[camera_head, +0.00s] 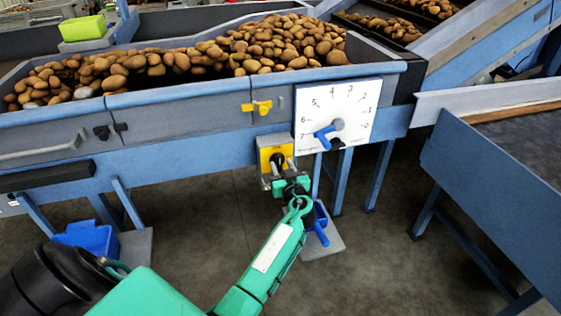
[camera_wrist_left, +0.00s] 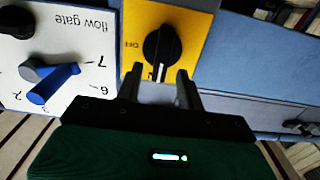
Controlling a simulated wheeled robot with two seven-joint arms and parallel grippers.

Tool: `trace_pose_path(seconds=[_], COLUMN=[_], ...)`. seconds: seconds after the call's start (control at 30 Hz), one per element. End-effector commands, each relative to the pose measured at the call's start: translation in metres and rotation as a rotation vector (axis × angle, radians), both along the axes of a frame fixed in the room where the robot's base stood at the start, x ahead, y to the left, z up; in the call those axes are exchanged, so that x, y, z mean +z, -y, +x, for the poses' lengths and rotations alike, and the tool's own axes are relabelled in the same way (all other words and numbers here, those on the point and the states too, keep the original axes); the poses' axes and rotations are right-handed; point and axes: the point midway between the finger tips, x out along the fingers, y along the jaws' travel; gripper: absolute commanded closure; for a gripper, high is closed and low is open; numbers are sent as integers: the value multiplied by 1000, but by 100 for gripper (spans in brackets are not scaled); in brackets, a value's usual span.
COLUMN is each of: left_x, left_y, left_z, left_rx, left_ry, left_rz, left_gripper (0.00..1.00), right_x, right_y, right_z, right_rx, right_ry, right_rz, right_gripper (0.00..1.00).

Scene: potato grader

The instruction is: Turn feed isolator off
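The feed isolator is a yellow plate (camera_head: 265,156) with a black rotary knob (camera_head: 277,159) on the blue frame of the hopper. In the left wrist view, the yellow plate (camera_wrist_left: 196,22) carries the word OFF left of the black knob (camera_wrist_left: 162,46). The knob's grip bar stands upright there, with a white mark at its lower end. My left gripper (camera_wrist_left: 161,76) is open, its two fingers apart at the lower end of the knob. I cannot tell whether they touch it. In the head view, the left gripper (camera_head: 279,178) is just below the knob. My right gripper is not in view.
A white flow gate dial (camera_head: 352,103) with a blue lever (camera_head: 324,138) is right of the isolator; the wrist view shows it left (camera_wrist_left: 85,22). A yellow latch (camera_head: 262,107) is above. Potatoes (camera_head: 285,42) fill the hopper. A blue bin (camera_head: 88,238) stands lower left.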

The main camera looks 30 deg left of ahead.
Motion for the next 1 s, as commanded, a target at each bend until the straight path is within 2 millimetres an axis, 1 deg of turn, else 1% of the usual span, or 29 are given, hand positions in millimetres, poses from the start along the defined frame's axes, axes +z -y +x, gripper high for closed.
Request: trace_pose_path(seconds=[0.1,0.2,0.5,0.53,0.67,0.7,0.73,1.0], left_x=[1,0,-1,-1,-1,-1,-1,-1], left_y=[-11,-15,-17,-17,-17,-17,-17,-16], left_z=[9,13,15,15,15,15,15,15], left_rx=[0,-1,-1,-1,-1,-1,-1,-1], left_ry=[0,-1,-1,-1,-1,-1,-1,-13], left_rz=[0,1,-1,0,-1,0,0,10], left_gripper=[62,62,62,64,89,97,100,100], right_x=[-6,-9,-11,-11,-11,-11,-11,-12], right_y=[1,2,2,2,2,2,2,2], right_z=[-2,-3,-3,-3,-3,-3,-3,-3], right_rx=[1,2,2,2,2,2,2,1], right_ry=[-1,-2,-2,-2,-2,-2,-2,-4], right_rz=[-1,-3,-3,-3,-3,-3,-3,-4], right_gripper=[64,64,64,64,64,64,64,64])
